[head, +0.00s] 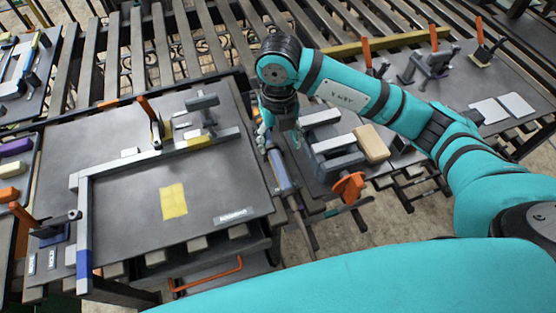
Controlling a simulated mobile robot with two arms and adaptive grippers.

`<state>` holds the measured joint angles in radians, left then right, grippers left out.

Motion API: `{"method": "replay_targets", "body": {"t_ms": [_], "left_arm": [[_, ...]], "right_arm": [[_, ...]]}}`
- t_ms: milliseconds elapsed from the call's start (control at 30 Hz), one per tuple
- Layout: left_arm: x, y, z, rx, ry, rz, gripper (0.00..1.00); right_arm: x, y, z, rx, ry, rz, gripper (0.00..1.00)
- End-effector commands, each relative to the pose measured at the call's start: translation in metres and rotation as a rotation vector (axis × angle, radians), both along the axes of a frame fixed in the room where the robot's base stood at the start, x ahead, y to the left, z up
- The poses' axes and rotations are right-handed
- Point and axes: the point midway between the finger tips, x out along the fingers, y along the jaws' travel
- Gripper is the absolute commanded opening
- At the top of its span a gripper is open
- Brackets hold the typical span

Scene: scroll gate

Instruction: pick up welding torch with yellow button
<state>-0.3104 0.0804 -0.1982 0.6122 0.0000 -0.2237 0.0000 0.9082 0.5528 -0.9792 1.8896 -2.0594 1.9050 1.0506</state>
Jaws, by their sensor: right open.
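My right gripper (279,133) points down over the right edge of the left worktable, at the gap between the two tables. Its jaws are open. Directly below and in front of it lies a long, slim grey-blue tool (281,173), which looks like a welding torch. Its upper end is partly hidden by the gripper, and its lower end runs down toward the gap. I cannot make out a yellow button on it. I cannot tell whether the fingers touch it. My left gripper is not in view.
The left worktable (130,217) holds an L-shaped metal frame (86,205), orange-handled clamps (149,110) and a yellow note (173,201). On the right are grey clamp blocks (338,163), a tan block (371,144) and an orange knob (349,187). Slatted racks lie behind.

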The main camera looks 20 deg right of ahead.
Motion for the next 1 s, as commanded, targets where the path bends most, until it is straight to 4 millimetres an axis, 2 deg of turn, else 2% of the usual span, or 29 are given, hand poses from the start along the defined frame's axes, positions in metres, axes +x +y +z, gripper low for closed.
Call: {"method": "replay_targets", "body": {"t_ms": [67, 167, 300, 433, 533, 667, 800, 1000], "left_arm": [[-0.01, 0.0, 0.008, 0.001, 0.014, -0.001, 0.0], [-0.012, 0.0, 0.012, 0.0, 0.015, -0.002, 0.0], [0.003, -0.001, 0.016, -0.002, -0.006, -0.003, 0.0], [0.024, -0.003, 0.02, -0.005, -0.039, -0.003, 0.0], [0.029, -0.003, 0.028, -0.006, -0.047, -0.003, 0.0], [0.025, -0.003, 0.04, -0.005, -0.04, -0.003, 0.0], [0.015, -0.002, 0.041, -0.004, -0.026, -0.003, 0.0], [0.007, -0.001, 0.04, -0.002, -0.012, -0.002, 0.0]], "right_arm": [[-0.002, 0.0, -0.016, -0.001, 0.006, -0.001, 0.6], [-0.001, -0.001, -0.035, -0.001, 0.005, -0.002, 0.6], [0.0, 0.0, -0.053, 0.0, 0.003, 0.0, 0.6], [0.0, 0.0, -0.06, 0.001, 0.0, 0.0, 0.6], [0.001, -0.001, -0.068, 0.001, 0.004, 0.0, 0.6], [0.003, -0.002, -0.088, -0.001, 0.004, -0.001, 0.6], [0.004, -0.002, -0.106, 0.0, 0.002, 0.0, 0.6], [0.004, -0.001, -0.112, 0.002, -0.001, 0.002, 0.6]]}}
